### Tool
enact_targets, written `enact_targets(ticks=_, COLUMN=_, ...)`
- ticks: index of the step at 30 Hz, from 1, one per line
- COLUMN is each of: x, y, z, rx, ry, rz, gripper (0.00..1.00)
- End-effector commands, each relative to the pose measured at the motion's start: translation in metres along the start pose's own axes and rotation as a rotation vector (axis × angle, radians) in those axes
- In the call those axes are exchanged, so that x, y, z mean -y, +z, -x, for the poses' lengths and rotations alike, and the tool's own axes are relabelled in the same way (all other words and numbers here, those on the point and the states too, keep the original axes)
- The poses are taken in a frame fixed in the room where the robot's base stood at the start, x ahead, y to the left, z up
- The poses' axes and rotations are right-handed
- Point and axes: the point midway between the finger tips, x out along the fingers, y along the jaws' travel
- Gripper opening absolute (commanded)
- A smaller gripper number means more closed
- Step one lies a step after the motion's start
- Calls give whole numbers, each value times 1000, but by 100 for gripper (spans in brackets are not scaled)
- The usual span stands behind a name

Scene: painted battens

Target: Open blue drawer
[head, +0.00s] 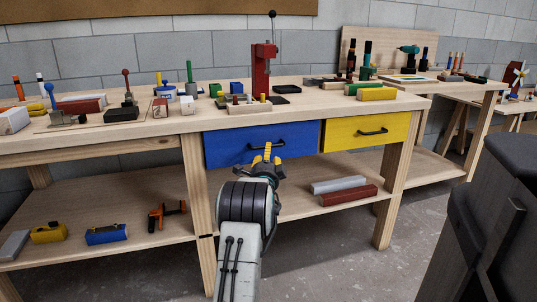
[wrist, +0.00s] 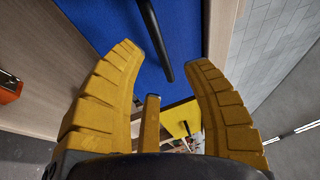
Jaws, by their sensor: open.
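The blue drawer (head: 232,146) is under the workbench top, left of a yellow drawer (head: 366,132). Its front looks flush with the bench. Its black bar handle (head: 281,143) is just behind and above my gripper (head: 267,152) in the head view. My gripper has yellow fingers. In the wrist view my gripper (wrist: 165,65) is open, with its fingers spread and nothing held. The blue drawer front (wrist: 105,25) fills the upper middle there. The black handle (wrist: 156,40) runs between the fingertips, toward the gap. I cannot tell whether the fingers touch it.
The workbench top (head: 150,132) holds tools and painted blocks, including a red press (head: 262,68). A dark object (head: 490,220) stands at the right. Open floor (head: 370,272) lies in front.

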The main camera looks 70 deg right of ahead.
Motion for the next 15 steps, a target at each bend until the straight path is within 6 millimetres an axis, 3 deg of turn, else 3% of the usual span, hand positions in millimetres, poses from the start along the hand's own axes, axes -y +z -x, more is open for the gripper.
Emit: enact_targets(ticks=15, x=-1, y=0, z=-41, rx=1, ry=0, rz=1, gripper=45)
